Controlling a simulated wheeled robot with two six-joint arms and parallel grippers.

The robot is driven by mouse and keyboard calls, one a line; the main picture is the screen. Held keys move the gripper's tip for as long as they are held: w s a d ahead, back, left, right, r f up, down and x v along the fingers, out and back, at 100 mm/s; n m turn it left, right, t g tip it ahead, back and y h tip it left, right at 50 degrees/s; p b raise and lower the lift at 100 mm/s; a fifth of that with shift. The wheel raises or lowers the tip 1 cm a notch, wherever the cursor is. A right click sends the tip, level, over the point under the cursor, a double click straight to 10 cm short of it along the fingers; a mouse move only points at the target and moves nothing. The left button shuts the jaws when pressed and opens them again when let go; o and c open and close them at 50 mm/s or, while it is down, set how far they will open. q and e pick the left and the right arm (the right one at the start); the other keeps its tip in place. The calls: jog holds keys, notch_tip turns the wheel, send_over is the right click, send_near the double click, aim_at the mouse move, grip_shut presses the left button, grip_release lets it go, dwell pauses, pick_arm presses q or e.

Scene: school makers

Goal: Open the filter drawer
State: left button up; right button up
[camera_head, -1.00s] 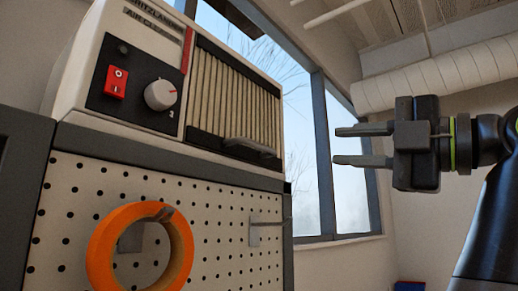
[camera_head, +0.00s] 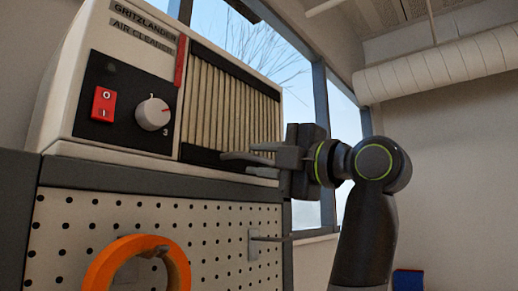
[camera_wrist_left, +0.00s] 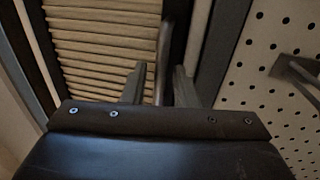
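The cream air cleaner (camera_head: 70,60) stands on top of a cabinet. Its filter drawer (camera_head: 228,105) has a pleated tan front in a dark frame and looks closed. A grey bar handle (camera_head: 238,156) runs along the drawer's lower edge, partly hidden by my gripper. My left gripper (camera_head: 264,160) is at the handle's right end with its fingers apart. In the left wrist view, the handle (camera_wrist_left: 165,50) reaches down between the two fingers (camera_wrist_left: 158,86), with no clear contact on either side. The pleats (camera_wrist_left: 105,45) fill the area beyond. My right gripper is not in view.
A red power switch (camera_head: 103,104) and a white dial (camera_head: 153,114) are left of the drawer. Below is a pegboard (camera_head: 90,230) with an orange ring (camera_head: 110,260) and a protruding hook (camera_head: 265,240), close under my gripper. The right side is open room.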

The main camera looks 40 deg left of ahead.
pick_arm(q)
jog(key=shift+a, duration=0.5)
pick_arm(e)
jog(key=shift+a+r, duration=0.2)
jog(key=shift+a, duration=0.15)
pick_arm(q)
jog(key=shift+d, duration=0.1)
jog(key=shift+c, duration=0.3)
jog(key=shift+r, duration=0.1)
jog(key=c, duration=0.5)
grip_shut()
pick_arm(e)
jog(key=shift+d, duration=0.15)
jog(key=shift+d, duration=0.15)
